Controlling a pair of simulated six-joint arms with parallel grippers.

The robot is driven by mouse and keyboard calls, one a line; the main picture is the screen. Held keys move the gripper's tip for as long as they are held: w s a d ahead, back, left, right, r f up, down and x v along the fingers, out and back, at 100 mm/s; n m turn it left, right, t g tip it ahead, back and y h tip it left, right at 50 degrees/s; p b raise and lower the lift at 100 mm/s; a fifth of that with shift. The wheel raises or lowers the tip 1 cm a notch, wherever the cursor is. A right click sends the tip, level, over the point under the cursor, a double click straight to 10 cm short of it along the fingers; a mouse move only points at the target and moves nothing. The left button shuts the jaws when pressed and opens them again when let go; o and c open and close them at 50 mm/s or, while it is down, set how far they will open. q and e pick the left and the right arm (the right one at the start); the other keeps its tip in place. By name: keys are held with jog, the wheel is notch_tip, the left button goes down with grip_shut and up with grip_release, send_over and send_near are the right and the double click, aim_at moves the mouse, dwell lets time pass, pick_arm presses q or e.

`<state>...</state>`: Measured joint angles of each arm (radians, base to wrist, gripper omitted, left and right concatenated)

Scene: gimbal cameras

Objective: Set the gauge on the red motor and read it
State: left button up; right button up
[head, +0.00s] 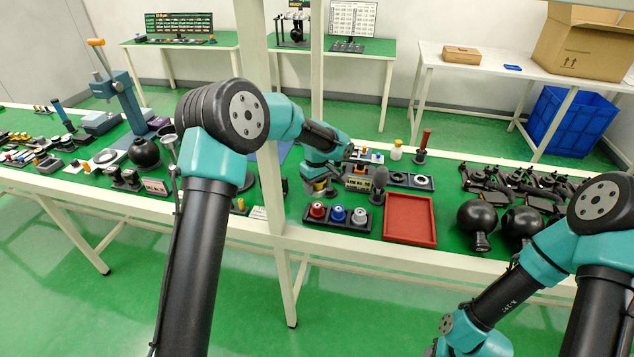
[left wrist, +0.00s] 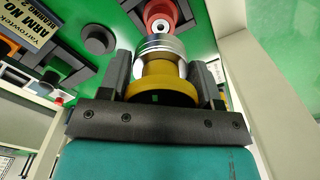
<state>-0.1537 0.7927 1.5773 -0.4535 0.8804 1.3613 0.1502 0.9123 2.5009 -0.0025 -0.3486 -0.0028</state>
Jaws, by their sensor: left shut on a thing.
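The red motor (head: 317,210) sits at the left end of a dark tray (head: 337,226), beside a blue and a pale one. My left gripper (head: 319,184) is over the tray's left end. It is shut on the gauge (left wrist: 158,88), a round piece with a yellow body and silver end. The gauge's silver end overlaps the red motor in that view; I cannot tell whether they touch. My right gripper is outside the frame.
A red tray (head: 410,238) lies empty to the right of the motors. A yellow sign (head: 358,184) and a dark upright paddle shape (head: 380,181) stand close behind the motors. A white post (head: 270,120) rises just left of them. Black ball-shaped gimbals (head: 477,216) lie further right.

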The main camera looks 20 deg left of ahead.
aim_at(317, 204)
pick_arm(q)
jog(key=shift+f, duration=2.15)
jog(key=shift+f, duration=1.25)
jog(key=o, duration=1)
jog(key=shift+o, duration=0.2)
notch_tip(317, 204, up, 18)
jog(key=shift+f, duration=0.25)
